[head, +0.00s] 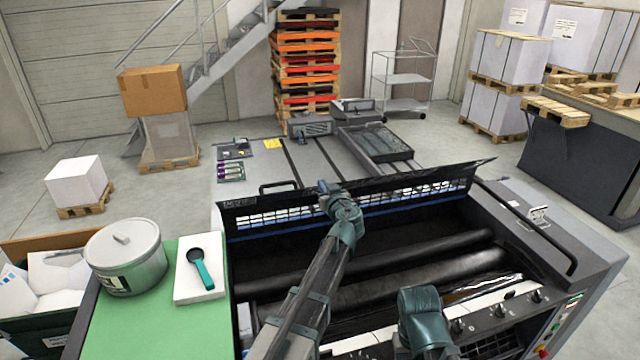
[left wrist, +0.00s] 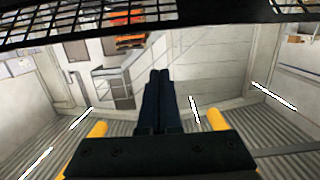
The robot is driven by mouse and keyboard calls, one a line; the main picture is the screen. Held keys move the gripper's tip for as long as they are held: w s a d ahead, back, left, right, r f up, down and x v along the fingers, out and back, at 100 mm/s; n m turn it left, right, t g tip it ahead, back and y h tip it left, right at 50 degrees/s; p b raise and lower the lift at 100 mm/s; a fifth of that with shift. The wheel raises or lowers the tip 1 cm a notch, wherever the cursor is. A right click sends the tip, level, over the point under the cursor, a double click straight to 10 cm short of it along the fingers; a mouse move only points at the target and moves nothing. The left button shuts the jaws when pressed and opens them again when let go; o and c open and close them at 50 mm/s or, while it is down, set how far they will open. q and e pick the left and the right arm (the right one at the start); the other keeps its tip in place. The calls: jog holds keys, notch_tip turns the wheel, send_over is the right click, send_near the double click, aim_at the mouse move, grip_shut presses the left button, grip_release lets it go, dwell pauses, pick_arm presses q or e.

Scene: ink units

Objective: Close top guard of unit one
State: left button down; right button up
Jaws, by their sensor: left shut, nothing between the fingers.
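The top guard (head: 400,184) of unit one is a long dark panel with a see-through grid, standing raised along the far side of the open machine. Its dark edge and grid also cross the top of the left wrist view (left wrist: 215,14). My left gripper (head: 325,187) is at the guard's upper edge, left of its middle, with its fingers (left wrist: 159,74) shut and empty. I cannot tell whether it touches the guard. Below the guard, dark rollers (head: 420,262) lie exposed in the unit (head: 590,255). Part of my right arm shows at the bottom, but its gripper does not.
A green-topped table (head: 135,325) at left holds a grey ink can (head: 125,265) and a teal-handled tool (head: 202,268) on a white pad. A rail handle (head: 548,247) rises on the machine's right side. Pallets (head: 305,70) stand behind.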

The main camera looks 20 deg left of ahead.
pick_arm(q)
jog(key=b+x, duration=0.1)
jog(key=x, duration=0.9)
jog(key=shift+f, duration=0.15)
jog(key=shift+s+d+f+b, duration=0.4)
jog(key=shift+s+f+b, duration=0.25)
jog(key=shift+b, duration=0.1)
jog(key=shift+s+d+f+b, duration=0.35)
jog(key=shift+s+f+b, duration=0.25)
jog(key=shift+f+b, duration=0.15)
jog(key=shift+r, duration=0.1)
